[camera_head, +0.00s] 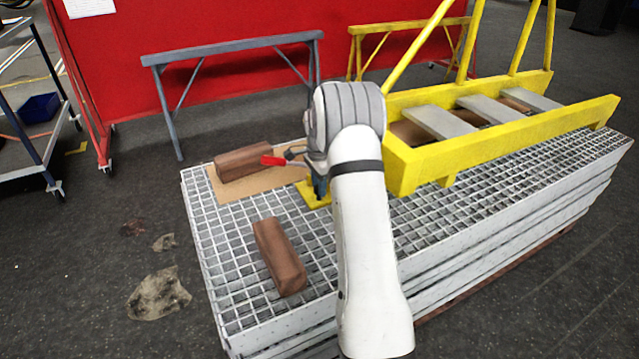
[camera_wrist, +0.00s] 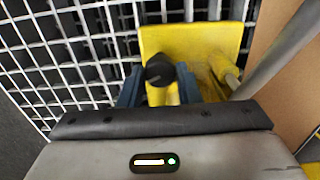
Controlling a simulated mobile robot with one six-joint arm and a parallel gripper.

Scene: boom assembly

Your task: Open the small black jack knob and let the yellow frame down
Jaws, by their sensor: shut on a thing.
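The small black jack knob (camera_wrist: 159,70) sits between the two blue fingertips of my gripper (camera_wrist: 158,88) in the wrist view, above a yellow plate (camera_wrist: 205,38). My gripper is shut on it. In the head view my arm hides the knob and most of the jack; a blue bit of my gripper (camera_head: 319,186) shows above the yellow foot plate (camera_head: 314,200). A red handle (camera_head: 272,160) sticks out left of my wrist. The yellow frame (camera_head: 500,132) with grey cross slats lies to the right, its near corner beside my arm. Whether its near end is raised is unclear.
The frame stands over stacked metal gratings (camera_head: 222,255). Two brown wood blocks lie on the gratings' left part, one (camera_head: 243,162) on a cardboard sheet (camera_head: 225,189), one (camera_head: 280,256) nearer. A grey trestle (camera_head: 235,45) and red panel stand behind. The floor at left is mostly free.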

